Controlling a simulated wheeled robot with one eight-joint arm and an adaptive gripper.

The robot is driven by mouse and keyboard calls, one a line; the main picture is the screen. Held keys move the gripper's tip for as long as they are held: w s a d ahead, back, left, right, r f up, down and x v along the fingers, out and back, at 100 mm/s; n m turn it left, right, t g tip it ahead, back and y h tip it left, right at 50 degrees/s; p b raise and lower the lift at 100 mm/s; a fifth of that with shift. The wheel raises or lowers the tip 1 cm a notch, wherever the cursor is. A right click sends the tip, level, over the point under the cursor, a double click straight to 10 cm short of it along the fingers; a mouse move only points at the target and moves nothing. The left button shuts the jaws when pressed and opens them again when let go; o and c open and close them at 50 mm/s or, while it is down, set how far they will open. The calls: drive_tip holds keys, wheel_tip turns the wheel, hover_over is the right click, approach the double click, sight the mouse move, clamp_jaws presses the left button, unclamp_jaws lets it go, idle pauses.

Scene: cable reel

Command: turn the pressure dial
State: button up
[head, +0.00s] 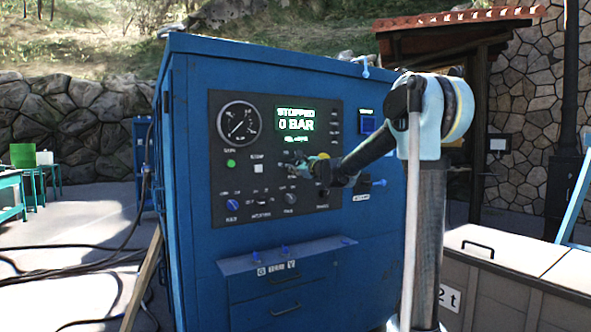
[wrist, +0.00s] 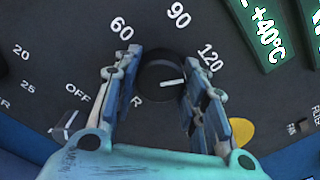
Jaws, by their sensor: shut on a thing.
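The pressure dial is a round black knob (wrist: 160,78) with a white pointer line, on a dark panel. The numbers 60, 90 and 120 curve around it in the wrist view. Its pointer aims right, close to the 120 side. My gripper (wrist: 158,72) has one blue finger on each side of the knob and is shut on it. In the head view my gripper (head: 302,164) reaches the panel from the right and hides the dial. The lit display (head: 295,120) above reads STOPPED, 0 BAR.
The blue cabinet (head: 200,270) carries a round gauge (head: 238,123), a green lamp (head: 231,163) and a blue knob (head: 232,205). A narrow ledge (head: 285,256) juts out below the panel. A beige box (head: 500,262) stands at right. Dark cables lie on the ground at left.

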drive_tip(key=shift+a+n, duration=0.1)
drive_tip(key=shift+n, duration=0.3)
drive_tip(key=n, duration=0.4)
drive_tip(key=shift+s+n, duration=0.1)
drive_tip(key=shift+n, duration=0.2)
drive_tip(key=n, duration=0.6)
drive_tip(key=shift+f, duration=0.1)
drive_tip(key=shift+n, duration=0.3)
